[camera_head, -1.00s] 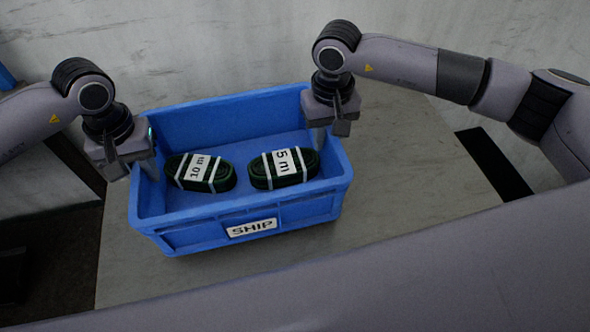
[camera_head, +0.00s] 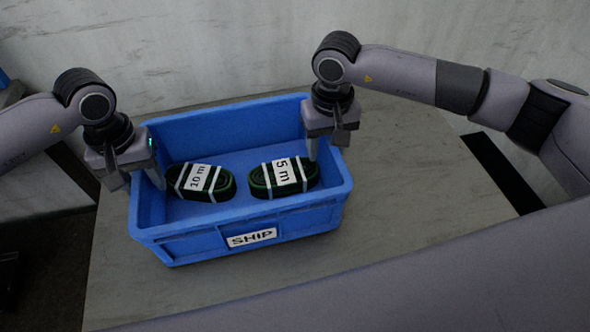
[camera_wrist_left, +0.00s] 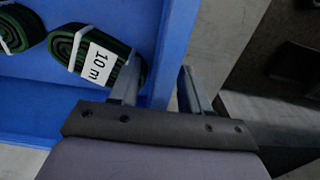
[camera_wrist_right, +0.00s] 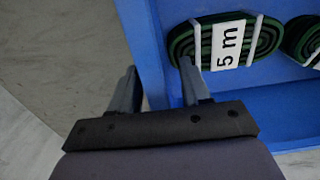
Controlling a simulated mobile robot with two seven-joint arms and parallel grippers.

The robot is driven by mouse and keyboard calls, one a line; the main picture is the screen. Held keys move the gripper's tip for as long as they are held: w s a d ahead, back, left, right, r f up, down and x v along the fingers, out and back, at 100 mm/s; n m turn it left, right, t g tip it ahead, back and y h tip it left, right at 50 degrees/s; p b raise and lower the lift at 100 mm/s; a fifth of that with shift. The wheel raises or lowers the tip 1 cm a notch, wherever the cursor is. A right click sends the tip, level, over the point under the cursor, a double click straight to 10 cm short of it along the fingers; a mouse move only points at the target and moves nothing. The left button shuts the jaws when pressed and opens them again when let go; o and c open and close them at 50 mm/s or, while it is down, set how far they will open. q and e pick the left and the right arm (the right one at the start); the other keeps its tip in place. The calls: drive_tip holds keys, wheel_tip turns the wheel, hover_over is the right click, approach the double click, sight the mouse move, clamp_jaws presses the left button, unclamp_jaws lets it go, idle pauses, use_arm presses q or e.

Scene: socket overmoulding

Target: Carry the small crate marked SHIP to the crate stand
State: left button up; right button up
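The blue crate (camera_head: 195,247) carries a white SHIP label (camera_head: 251,238) on its near side. It is on or just over a grey table top; I cannot tell whether it touches. My left gripper (camera_head: 137,178) is at its left wall, one finger inside and one outside. In the left wrist view the fingers (camera_wrist_left: 157,88) stand apart with the wall between them and a gap on the outer side. My right gripper (camera_head: 328,148) is at the right wall; in the right wrist view its fingers (camera_wrist_right: 158,88) also stand apart, straddling the wall.
Two green cable coils lie in the crate, one labelled 10 m (camera_head: 200,180) and one 5 m (camera_head: 284,176). The grey table top (camera_head: 420,240) is clear around the crate. A black strip (camera_head: 503,172) lies at right. A pale wall (camera_head: 220,45) stands behind.

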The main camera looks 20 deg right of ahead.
use_arm(q)
drive_tip(key=shift+r, duration=0.1)
wheel_tip(320, 180, up, 12)
drive_tip(key=shift+f, duration=0.15)
use_arm(e)
drive_tip(key=shift+r, duration=0.3)
wheel_tip(320, 180, up, 11)
drive_tip(key=shift+r, duration=0.2)
idle(0.4)
